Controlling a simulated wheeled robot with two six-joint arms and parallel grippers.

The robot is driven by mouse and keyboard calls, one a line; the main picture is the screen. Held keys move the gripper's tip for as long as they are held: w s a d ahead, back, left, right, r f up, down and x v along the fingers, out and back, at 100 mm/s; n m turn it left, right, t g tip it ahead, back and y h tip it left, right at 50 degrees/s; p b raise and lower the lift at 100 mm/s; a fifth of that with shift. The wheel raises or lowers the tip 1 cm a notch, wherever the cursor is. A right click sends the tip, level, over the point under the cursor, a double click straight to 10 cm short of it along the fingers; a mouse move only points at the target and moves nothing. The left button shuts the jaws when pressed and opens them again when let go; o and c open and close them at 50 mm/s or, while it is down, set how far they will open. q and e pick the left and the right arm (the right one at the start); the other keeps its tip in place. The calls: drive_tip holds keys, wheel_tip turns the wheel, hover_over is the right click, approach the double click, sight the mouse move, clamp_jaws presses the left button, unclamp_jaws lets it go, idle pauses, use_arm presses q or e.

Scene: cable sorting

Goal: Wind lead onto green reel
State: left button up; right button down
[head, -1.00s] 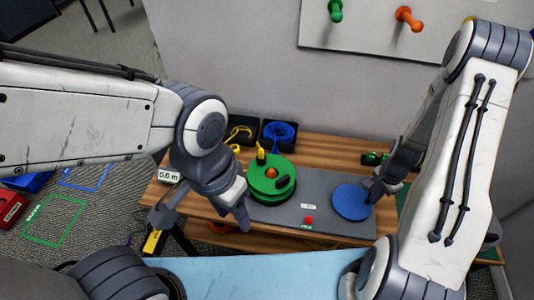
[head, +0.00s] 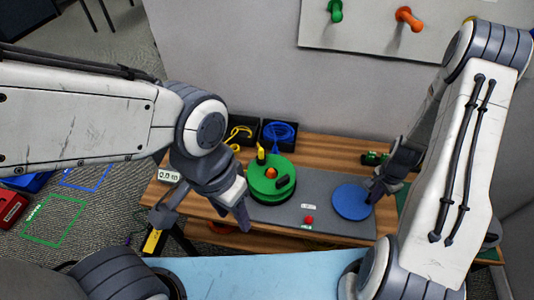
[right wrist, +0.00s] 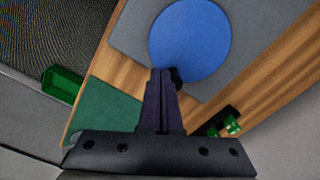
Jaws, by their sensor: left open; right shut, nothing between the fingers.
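The green reel (head: 262,187) lies flat on a grey mat (head: 323,187), with an orange centre and a dark handle on top. A yellow and black piece (head: 261,155) stands at its back edge; I cannot tell whether it is a lead end. My left gripper (head: 203,214) is open and empty, left of the reel and nearer to me. My right gripper (head: 374,192) is shut and empty at the right edge of a blue disc (head: 350,203). In the right wrist view, its fingers (right wrist: 162,76) meet beside a dark knob (right wrist: 176,76) at the blue disc's edge.
Black bins at the table's back hold a yellow cable (head: 238,132) and a blue cable (head: 280,131). A small white display (head: 169,175) stands at the left edge. Green pieces (head: 373,158) lie back right.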

sight(365, 211)
drive_tip(key=shift+f+b, duration=2.3)
drive_tip(key=shift+f, duration=0.65)
